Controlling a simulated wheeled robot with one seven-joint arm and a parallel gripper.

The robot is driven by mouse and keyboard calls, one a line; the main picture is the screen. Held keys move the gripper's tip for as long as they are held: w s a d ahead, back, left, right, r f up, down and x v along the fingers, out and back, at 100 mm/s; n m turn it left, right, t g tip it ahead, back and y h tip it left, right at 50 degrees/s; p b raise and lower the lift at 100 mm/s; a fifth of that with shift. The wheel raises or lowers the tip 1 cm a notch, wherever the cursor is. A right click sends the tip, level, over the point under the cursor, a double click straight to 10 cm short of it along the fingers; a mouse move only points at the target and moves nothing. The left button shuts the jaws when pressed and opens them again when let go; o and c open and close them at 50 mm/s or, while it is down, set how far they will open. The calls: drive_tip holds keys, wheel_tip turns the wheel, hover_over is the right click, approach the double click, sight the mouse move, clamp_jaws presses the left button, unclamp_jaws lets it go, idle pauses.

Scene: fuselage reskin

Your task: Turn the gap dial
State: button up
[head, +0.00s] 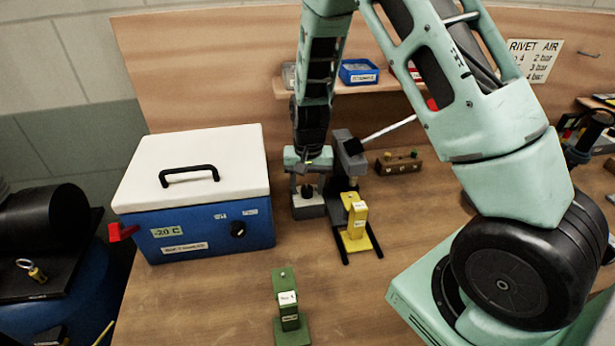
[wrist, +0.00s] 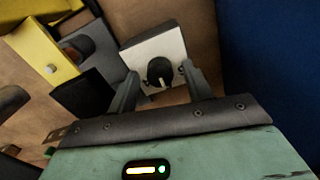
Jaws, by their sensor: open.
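The dial I take for the gap dial is a small black knob (wrist: 160,72) with a white pointer mark, on the white face of a grey block. In the head view this grey block (head: 309,210) stands on the bench right of the blue box, its knob partly hidden beneath my gripper (head: 308,181). My gripper points down over it. In the wrist view my two fingers (wrist: 163,92) are open, one on each side of the knob, with gaps visible on both sides. I cannot tell how far the fingertips are above the block.
A grey press with a long lever (head: 388,130) stands close right of my gripper, with a yellow stand (head: 355,228) in front. A blue box with white lid (head: 192,165) is close on the left. A green stand (head: 287,310) is nearer. A shelf (head: 400,86) hangs behind.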

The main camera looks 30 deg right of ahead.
sight(309, 188)
wheel_tip(309, 188, up, 17)
drive_tip(key=b, duration=0.2)
drive_tip(key=shift+d+r, duration=0.15)
drive_tip(key=shift+r, duration=0.05)
drive_tip(key=shift+s, duration=0.1)
idle(0.4)
drive_tip(key=s+a+n+y, duration=0.1)
drive_tip(key=s+a+n, duration=0.6)
drive_tip(key=s+a, duration=0.6)
drive_tip(key=s+a+f+n, duration=0.1)
drive_tip(key=s+a+n, duration=0.6)
drive_tip(key=s, duration=0.6)
drive_tip(key=shift+s+a+f+h, duration=0.15)
drive_tip(key=shift+s+h, duration=0.1)
drive_tip(key=shift+h, duration=0.05)
